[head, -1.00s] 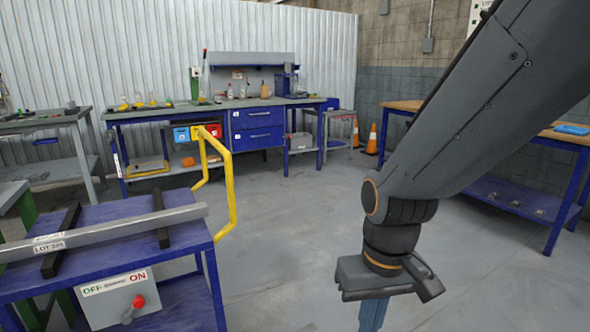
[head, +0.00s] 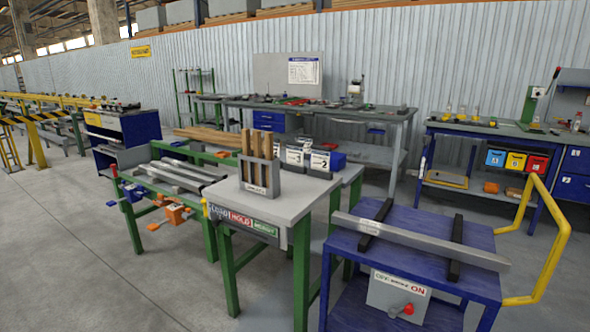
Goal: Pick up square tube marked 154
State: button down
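Several grey metal tubes (head: 182,178) lie side by side on the green-legged runout table at left centre. They are too small and far to read a 154 mark on any of them. One long square tube (head: 420,240) rests across two black bars on the blue cart at the right. No number is legible on it in this view. My gripper is not in the current head view.
The blue cart (head: 345,246) has a yellow handle (head: 546,238) on its right. A light grey table top (head: 295,197) carries a holder (head: 259,176) with wooden pieces. Workbenches (head: 355,153) stand along the back wall. The floor (head: 95,235) at the left front is open.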

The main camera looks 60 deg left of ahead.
aim_at(187, 183)
jog(key=u, duration=3.35)
jog(key=i, duration=1.15)
jog(key=u, duration=0.55)
jog(key=i, duration=3.1)
jog(key=z, duration=1.45)
jog(key=i, duration=0.85)
jog(key=z, duration=1.15)
jog(key=i, duration=0.35)
jog(key=z, duration=0.25)
